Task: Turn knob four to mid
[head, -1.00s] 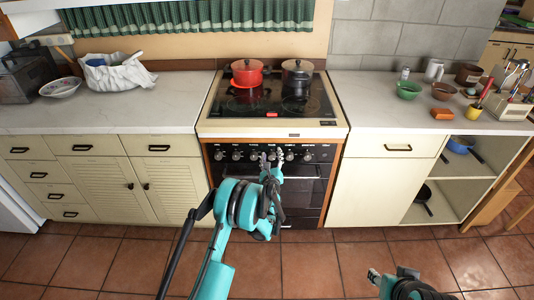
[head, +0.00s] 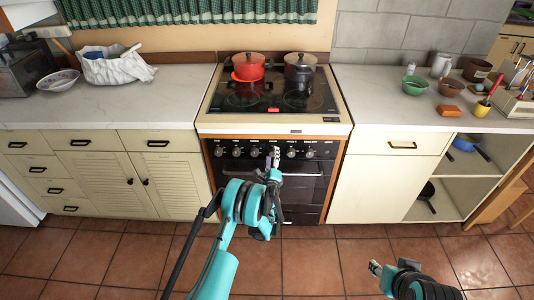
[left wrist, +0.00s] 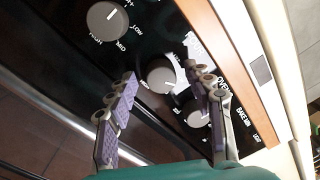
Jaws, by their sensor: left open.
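The black panel of the stove (head: 300,144) carries a row of grey round knobs. My left gripper (head: 275,155) is in front of the middle of the row and hides part of it, around the fourth place from the left. In the left wrist view my left gripper (left wrist: 162,100) is open, its fingers apart with a knob (left wrist: 160,77) showing between and beyond them. I cannot tell whether they touch it or which way it points. Another knob (left wrist: 107,22) has a white line and readable LOW and MID marks. My right gripper (head: 375,268) is low, away from the stove; its jaws are unclear.
A red pot (head: 248,66) and a dark pot (head: 299,70) stand on the hob. The oven door handle (left wrist: 60,115) runs below the panel. Counters with bowls and a white bag (head: 117,68) flank the stove. The floor in front is clear.

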